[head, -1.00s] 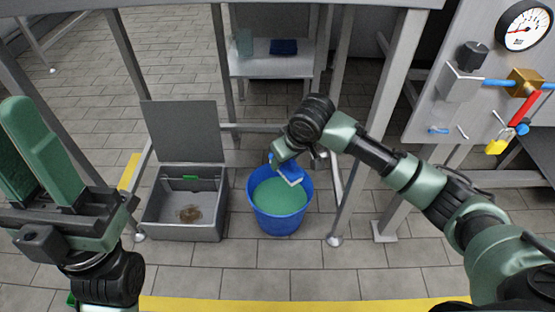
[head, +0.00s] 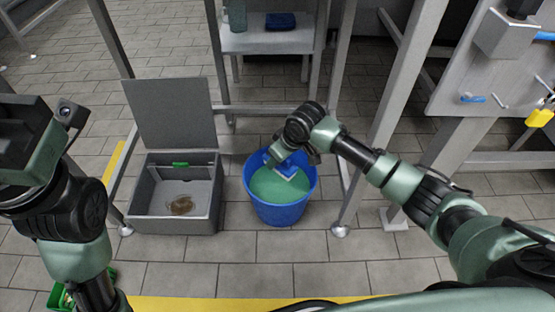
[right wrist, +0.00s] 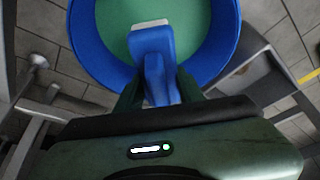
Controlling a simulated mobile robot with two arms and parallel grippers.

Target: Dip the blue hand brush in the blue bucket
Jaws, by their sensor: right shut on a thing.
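The blue bucket (head: 281,213) stands on the tiled floor, filled with green liquid (head: 272,186). My right gripper (head: 277,158) points down over the bucket's mouth and is shut on the blue hand brush (head: 289,170). In the right wrist view the brush (right wrist: 153,48) has its handle between the fingers (right wrist: 158,92), and its head with a pale edge lies over the green liquid. I cannot tell whether the bristles touch the liquid. My left gripper (head: 22,140) is at the left edge of the head view, partly cut off, and its fingertips are not clear.
A grey box (head: 176,220) with its lid raised stands left of the bucket, with a brown patch inside. Metal frame legs (head: 389,110) stand behind and right of the bucket. A shelf (head: 268,42) is at the back. A green crate (head: 57,297) is at lower left.

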